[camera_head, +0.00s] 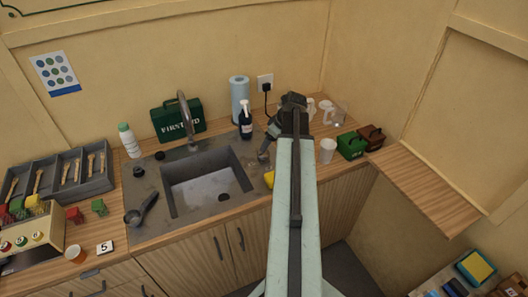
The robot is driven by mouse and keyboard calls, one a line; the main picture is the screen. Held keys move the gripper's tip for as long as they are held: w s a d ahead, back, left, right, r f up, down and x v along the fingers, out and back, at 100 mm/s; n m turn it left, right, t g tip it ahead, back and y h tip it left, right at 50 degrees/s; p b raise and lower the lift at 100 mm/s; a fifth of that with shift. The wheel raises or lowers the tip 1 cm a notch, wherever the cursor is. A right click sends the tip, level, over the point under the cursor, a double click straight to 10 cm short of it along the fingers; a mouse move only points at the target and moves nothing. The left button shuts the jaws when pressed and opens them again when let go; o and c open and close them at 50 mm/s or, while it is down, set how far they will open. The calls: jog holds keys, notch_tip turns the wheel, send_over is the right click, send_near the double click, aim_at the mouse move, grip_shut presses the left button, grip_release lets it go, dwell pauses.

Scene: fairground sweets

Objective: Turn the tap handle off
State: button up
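The tap (184,119) stands at the back edge of the grey sink (165,198), its curved metal spout rising above the basin. I cannot make out a handle on the tap for certain. Two small dark round pieces, one black knob (138,171) and another (160,156), sit on the sink's left rim; I cannot tell if either is the handle. My gripper (263,157) points down at the right edge of the sink, to the right of the tap and apart from it. It is too small and dark to tell whether it is open or shut.
A yellow block (269,179) lies near my arm. A dark scoop-like object (141,209) lies left of the basin. A white cup (327,151) stands right.

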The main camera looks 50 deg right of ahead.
aim_at(266, 154)
jog(key=b+x, duration=0.6)
jog(key=x, duration=0.1)
jog(key=shift+s+f, duration=0.1)
jog(key=shift+s, duration=0.05)
jog(key=shift+w+a+f+b, duration=0.1)
jog(key=shift+w+f+b, duration=0.25)
jog(key=shift+b, duration=0.1)
jog(key=shift+r, duration=0.1)
